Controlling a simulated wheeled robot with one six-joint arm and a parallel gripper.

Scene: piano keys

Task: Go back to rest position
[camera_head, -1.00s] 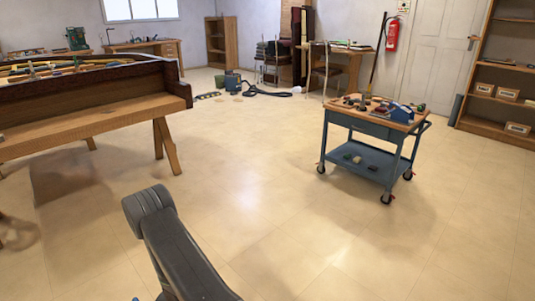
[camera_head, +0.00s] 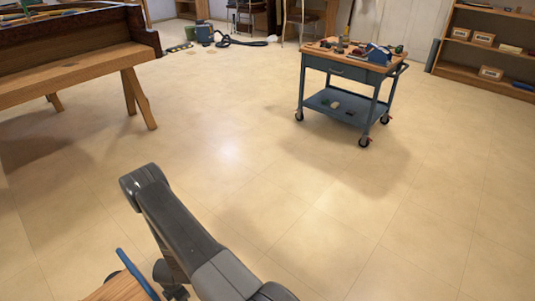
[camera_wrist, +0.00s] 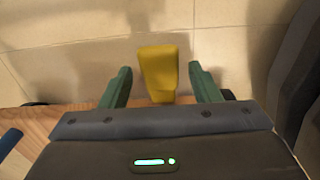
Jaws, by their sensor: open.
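In the wrist view my gripper (camera_wrist: 160,69) shows two green fingers spread apart. A yellow block-like thing (camera_wrist: 158,72) shows between them, with a gap on each side, so the fingers are not closed on it. Its lower end is at the edge of a wooden top (camera_wrist: 40,122); I cannot tell whether it rests there. In the head view my dark arm rises from the bottom centre, and my gripper cannot be made out.
The wooden top (camera_head: 112,289) with a blue bar (camera_head: 137,273) is close by at the bottom left. A blue tool cart (camera_head: 345,70) stands right of centre. A wooden piano-like frame (camera_head: 70,70) is at the left. The floor between is clear.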

